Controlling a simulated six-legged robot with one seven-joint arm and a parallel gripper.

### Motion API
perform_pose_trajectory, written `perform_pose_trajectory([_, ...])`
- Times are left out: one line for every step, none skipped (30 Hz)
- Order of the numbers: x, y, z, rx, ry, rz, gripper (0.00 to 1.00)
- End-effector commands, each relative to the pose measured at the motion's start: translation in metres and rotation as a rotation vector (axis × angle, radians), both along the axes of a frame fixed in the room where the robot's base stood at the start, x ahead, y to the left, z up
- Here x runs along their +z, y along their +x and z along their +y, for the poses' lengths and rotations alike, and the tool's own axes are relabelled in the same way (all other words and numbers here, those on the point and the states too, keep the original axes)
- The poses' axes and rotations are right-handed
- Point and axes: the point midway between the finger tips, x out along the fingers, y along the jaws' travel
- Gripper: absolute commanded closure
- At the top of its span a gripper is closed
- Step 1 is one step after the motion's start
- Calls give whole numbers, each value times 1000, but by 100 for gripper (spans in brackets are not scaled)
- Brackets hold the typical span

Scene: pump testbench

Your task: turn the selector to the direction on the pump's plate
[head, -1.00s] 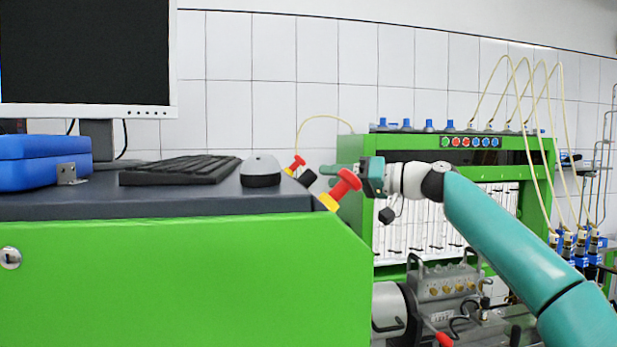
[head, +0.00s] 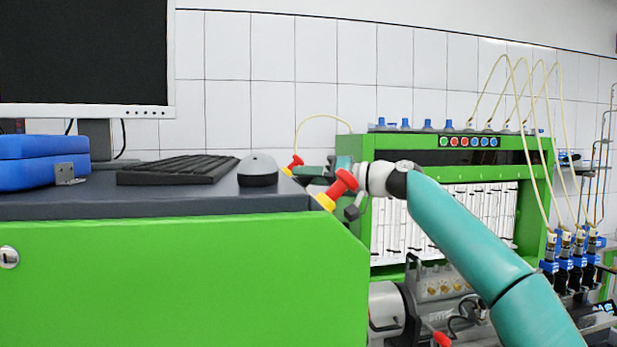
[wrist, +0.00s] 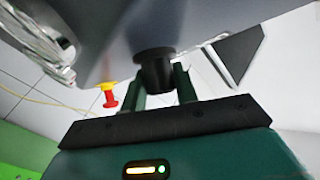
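A short black cylindrical knob (wrist: 157,72), which looks like the selector, sticks out of a grey surface in the wrist view. My gripper (wrist: 161,82) has its two teal fingers apart, one on each side of the knob. A slim gap seems to show on the right; contact on the left is unclear. In the head view my gripper (head: 312,172) is at the right end of the dark desktop, partly behind a red and yellow handle (head: 338,190). The knob cannot be made out there. No readable direction plate shows; a dark triangular patch (wrist: 240,55) is right of the knob.
A smaller red and yellow handle (head: 293,164) is just left of my gripper; one such handle (wrist: 108,95) shows in the wrist view. The keyboard (head: 178,169) and mouse (head: 258,169) lie on the desk. The green test bench (head: 440,158) stands behind my arm.

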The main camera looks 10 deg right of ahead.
Motion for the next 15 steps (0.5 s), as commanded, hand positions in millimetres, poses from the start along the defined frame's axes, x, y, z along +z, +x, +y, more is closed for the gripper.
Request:
perform_pose_trajectory([0,0,0,0,0,0,93])
perform_pose_trajectory([0,0,0,0,1,-1,93])
perform_pose_trajectory([0,0,0,1,1,-2,93])
perform_pose_trajectory([0,0,0,3,2,-2,93])
perform_pose_trajectory([0,0,0,6,2,-5,93])
perform_pose_trajectory([0,0,0,10,3,-8,93])
perform_pose_trajectory([0,0,0,13,3,-12,93])
perform_pose_trajectory([0,1,0,18,3,-17,93])
perform_pose_trajectory([0,1,0,28,4,-24,93])
perform_pose_trajectory([0,1,0,35,4,-31,93])
perform_pose_trajectory([0,1,0,44,4,-40,93])
perform_pose_trajectory([0,1,0,55,5,-53,93])
perform_pose_trajectory([0,1,0,66,4,-64,93])
perform_pose_trajectory([-1,1,0,80,4,-75,93])
perform_pose_trajectory([0,1,0,97,6,-93,93])
